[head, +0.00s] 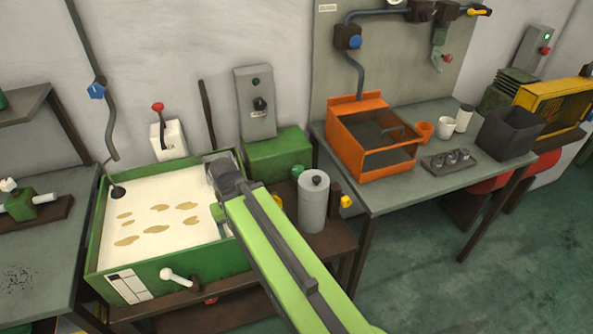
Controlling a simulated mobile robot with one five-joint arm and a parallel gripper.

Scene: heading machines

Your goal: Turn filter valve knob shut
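A grey filter-like canister (313,205) stands on the brown bench right of the green tank, with a small dark knob (317,180) on top. A yellow knob (346,201) sits on a dark fitting at its right. I cannot tell which of these is the filter valve knob. My green arm reaches up from the bottom of the head view. My gripper (218,168) is over the tank's right edge, left of the canister and apart from both knobs. Its fingers are small and partly hidden by my wrist, so their opening is unclear.
The green tank (168,275) holds pale liquid with brownish patches; a white-handled lever (180,280) sticks out in front. An orange bin (362,165) stands on the grey table at right. A blue pipe valve (97,91) is at left. Floor at lower right is clear.

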